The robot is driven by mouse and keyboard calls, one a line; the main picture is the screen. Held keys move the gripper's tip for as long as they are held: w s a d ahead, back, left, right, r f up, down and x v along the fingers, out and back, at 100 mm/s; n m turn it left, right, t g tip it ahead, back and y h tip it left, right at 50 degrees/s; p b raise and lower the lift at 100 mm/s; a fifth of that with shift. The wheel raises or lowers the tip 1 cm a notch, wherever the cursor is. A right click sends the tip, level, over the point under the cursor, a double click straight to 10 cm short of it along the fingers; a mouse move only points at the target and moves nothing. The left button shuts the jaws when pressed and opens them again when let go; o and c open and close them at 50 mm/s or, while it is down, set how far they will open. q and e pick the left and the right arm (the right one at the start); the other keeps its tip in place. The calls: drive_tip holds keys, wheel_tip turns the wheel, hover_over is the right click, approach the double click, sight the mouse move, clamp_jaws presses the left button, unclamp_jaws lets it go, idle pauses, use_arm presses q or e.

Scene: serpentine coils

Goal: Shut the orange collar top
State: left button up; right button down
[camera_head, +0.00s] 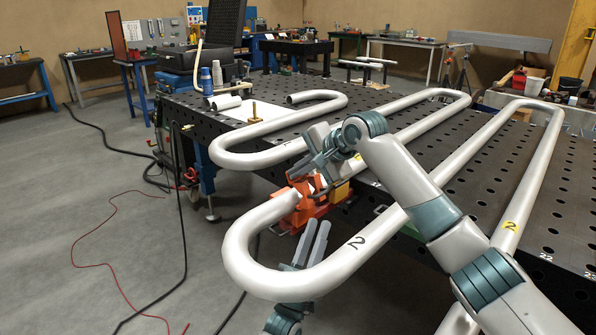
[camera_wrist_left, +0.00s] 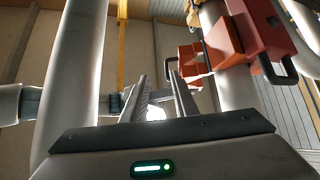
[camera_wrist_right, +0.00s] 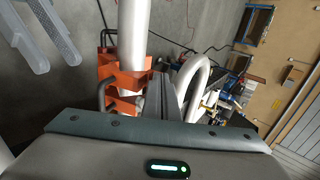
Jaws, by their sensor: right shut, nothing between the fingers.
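The orange collar (camera_head: 312,207) sits around the bent end of the grey pipe, beside the table edge. Its orange brackets and a dark handle show in the right wrist view (camera_wrist_right: 122,78), and its red-orange body shows in the left wrist view (camera_wrist_left: 262,35). My right gripper (camera_head: 318,165) is at the collar's upper side, shut and empty; its fingers (camera_wrist_right: 160,98) are beside the collar. It partly hides the collar's top, so I cannot tell how far that stands open. My left gripper (camera_head: 312,242) is below the collar, open and empty, its fingers (camera_wrist_left: 160,95) apart.
The serpentine pipe (camera_head: 245,245) bends around my left gripper and runs over the perforated black table (camera_head: 455,150). A yellow block (camera_head: 340,192) is right beside the collar. Cables lie on the floor at left, where there is free room.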

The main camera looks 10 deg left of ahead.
use_arm(q)
drive_tip(key=shift+v, duration=2.7)
drive_tip(key=s+a+f+m+g+y, duration=0.15)
drive_tip(key=s+f+g, duration=0.25)
drive_tip(key=f, duration=0.8)
drive_tip(key=s+a+f+g+y, duration=0.2)
drive_tip(key=s+f+g, duration=0.2)
drive_tip(key=f, duration=0.8)
drive_tip(key=s+a+f+m+g+y, duration=0.15)
drive_tip(key=s+f+g, duration=0.25)
drive_tip(key=f, duration=0.7)
drive_tip(key=s+a+f+g+y, duration=0.1)
drive_tip(key=s+a+f+g, duration=0.2)
drive_tip(key=s+f, duration=0.3)
drive_tip(key=s+a+f+g+y, duration=0.1)
drive_tip(key=s+a+f+g, duration=0.3)
drive_tip(key=s, duration=1)
drive_tip(key=s+a+f+m+g, duration=0.1)
drive_tip(key=s+a+f+g, duration=0.2)
drive_tip(key=s+f, duration=0.4)
drive_tip(key=s, duration=0.3)
drive_tip(key=shift+s+a+f+g+y, duration=0.25)
drive_tip(key=shift+f+g+y, duration=0.05)
drive_tip(key=shift+f+y, duration=0.1)
drive_tip(key=shift+f, duration=0.1)
